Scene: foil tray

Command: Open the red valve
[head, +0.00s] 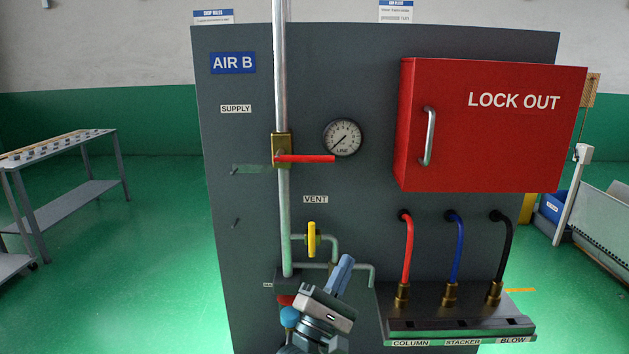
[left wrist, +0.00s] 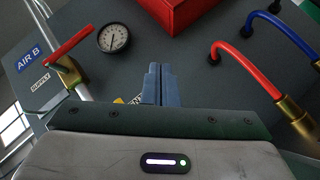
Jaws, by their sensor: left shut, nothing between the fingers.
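The red valve has a red lever handle (head: 308,158) on a brass body (head: 281,148) set in the vertical pipe below the SUPPLY label. The lever lies level, across the pipe, pointing right. In the left wrist view the red lever (left wrist: 70,47) and its brass body (left wrist: 71,76) are at upper left. My left gripper (head: 346,259) is below and to the right of the valve, apart from it, near the lower pipes. Its blue fingers also show in the left wrist view (left wrist: 156,68), pressed together and empty. My right gripper is out of view.
A yellow valve handle (head: 312,239) stands upright by the VENT label. The gauge (head: 342,137) needle points lower left. The red LOCK OUT box (head: 470,152) juts out at right. Red (head: 408,250), blue and black hoses run below it. A red part (head: 286,300) is partly hidden by my arm.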

